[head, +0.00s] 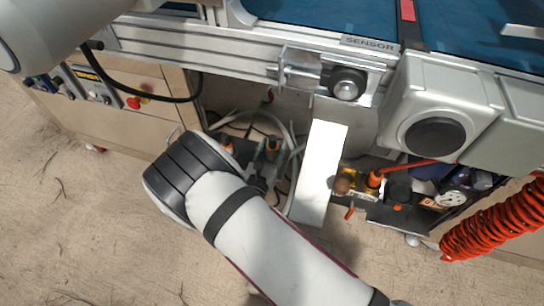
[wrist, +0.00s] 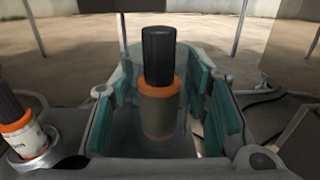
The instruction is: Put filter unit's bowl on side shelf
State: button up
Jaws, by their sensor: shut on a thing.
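My gripper (wrist: 165,112) has its teal pads at the left and right of a clear, greyish cup-like part, which looks like the filter unit's bowl (wrist: 126,122), and is shut on it. A black-topped cylinder with an orange ring (wrist: 159,85) shows between the pads; I cannot tell whether it is inside the bowl or behind it. In the head view my gripper (head: 262,172) is under the machine's front rail, partly hidden by my wrist, and the bowl is hard to make out there. I cannot clearly identify the side shelf; a dark ledge (head: 398,218) stands right of the gripper.
A bright pale panel (head: 319,172) stands just right of my gripper. A second orange-ringed part (wrist: 35,138) is at the left in the wrist view. Tools and bottles crowd the dark ledge. An orange coiled hose (head: 490,222) hangs at right. A black cable (head: 150,97) loops at left.

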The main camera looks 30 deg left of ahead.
aim_at(270, 160)
jog(key=shift+f+b, duration=0.8)
jog(key=shift+f, duration=0.95)
jog(key=shift+f, duration=0.15)
jog(key=o, duration=1.2)
jog(key=p+v, duration=0.4)
jog(key=v, duration=0.8)
jog(key=shift+s+p, duration=0.1)
jog(key=shift+p, duration=0.25)
